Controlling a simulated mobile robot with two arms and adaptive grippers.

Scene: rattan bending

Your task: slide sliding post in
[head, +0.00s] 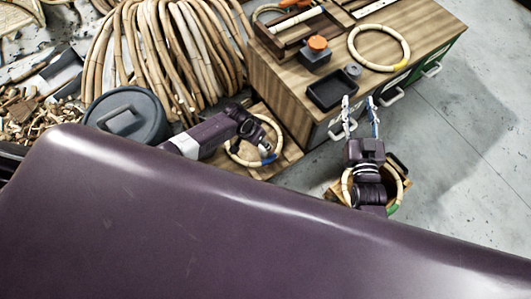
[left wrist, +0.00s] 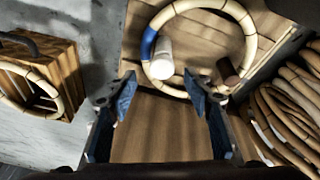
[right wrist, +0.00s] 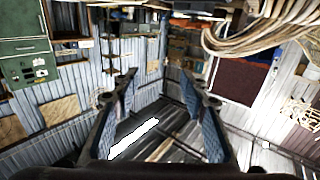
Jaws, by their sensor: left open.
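In the left wrist view, a wooden board (left wrist: 180,130) carries a rattan ring (left wrist: 200,8) with a blue band. A white post (left wrist: 163,62) and a dark brown post (left wrist: 228,72) stand on the board inside the ring. I cannot tell which one slides. My left gripper (left wrist: 158,76) is open and empty above the board, its fingers spread short of the white post. In the head view my left arm partly covers this ring (head: 237,158). My right gripper (head: 357,101) is open and empty, beside the cabinet; it also shows open in the right wrist view (right wrist: 159,74).
A wooden cabinet (head: 285,85) with a black tray (head: 331,90) and another ring (head: 379,28) stands at the back. A green-banded ring (head: 394,207) hangs on a wooden box near my right arm. Bundled rattan (head: 130,45) and a lidded bin (head: 118,103) are left. Floor is clear right.

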